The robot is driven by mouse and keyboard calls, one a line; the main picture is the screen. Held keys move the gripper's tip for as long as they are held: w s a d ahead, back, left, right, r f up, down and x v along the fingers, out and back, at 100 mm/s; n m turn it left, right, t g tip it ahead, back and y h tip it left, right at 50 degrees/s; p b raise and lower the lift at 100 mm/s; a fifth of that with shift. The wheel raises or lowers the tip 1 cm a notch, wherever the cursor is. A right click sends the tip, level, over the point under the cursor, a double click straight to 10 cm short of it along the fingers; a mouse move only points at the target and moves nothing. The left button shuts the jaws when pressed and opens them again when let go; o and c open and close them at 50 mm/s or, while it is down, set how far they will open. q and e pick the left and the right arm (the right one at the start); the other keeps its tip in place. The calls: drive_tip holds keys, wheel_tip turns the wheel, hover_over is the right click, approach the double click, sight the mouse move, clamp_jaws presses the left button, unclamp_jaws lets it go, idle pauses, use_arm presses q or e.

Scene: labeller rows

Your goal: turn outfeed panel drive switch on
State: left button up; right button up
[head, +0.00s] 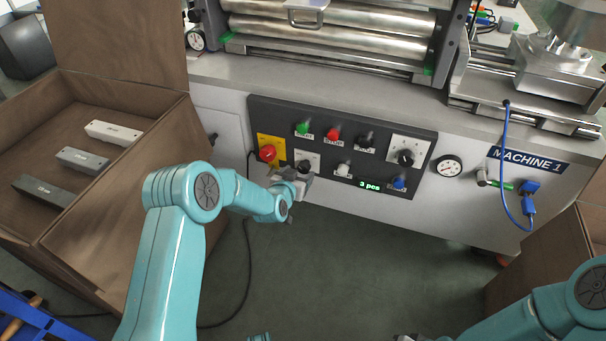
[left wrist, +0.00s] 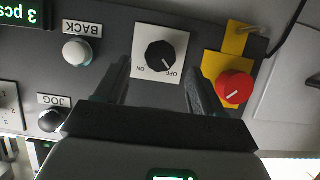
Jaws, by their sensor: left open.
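The drive switch is a black rotary knob on a white plate marked OFF and ON. It shows upside down in the left wrist view (left wrist: 160,55), its white mark towards OFF. In the head view the knob (head: 304,166) is at the lower left of the dark outfeed panel (head: 378,139), partly behind my gripper. My left gripper (head: 296,179) is open before the knob. In the left wrist view its fingers (left wrist: 158,82) stand either side of the knob; contact cannot be told.
A red knob on a yellow plate (head: 267,153) sits just left of the switch. A white BACK button (head: 343,169), a blue button (head: 399,183) and a selector dial (head: 406,157) lie to the right. A brown crate (head: 60,215) with grey bars stands left.

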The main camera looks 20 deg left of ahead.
sight(303, 168)
use_arm(q)
drive_tip(key=b+x, duration=0.1)
drive_tip(key=x, duration=0.4)
drive_tip(key=shift+b, duration=0.3)
use_arm(e)
drive_tip(key=shift+w+d+f+t, duration=0.1)
drive_tip(key=shift+w+f+t, duration=0.05)
drive_tip(key=shift+w+f, duration=0.35)
drive_tip(key=shift+w+d+f+t, duration=0.15)
drive_tip(key=shift+w+f, duration=0.1)
drive_tip(key=shift+f, duration=0.35)
drive_tip(key=shift+a, duration=0.1)
use_arm(q)
drive_tip(key=shift+r, duration=0.1)
drive_tip(key=c, duration=1.1)
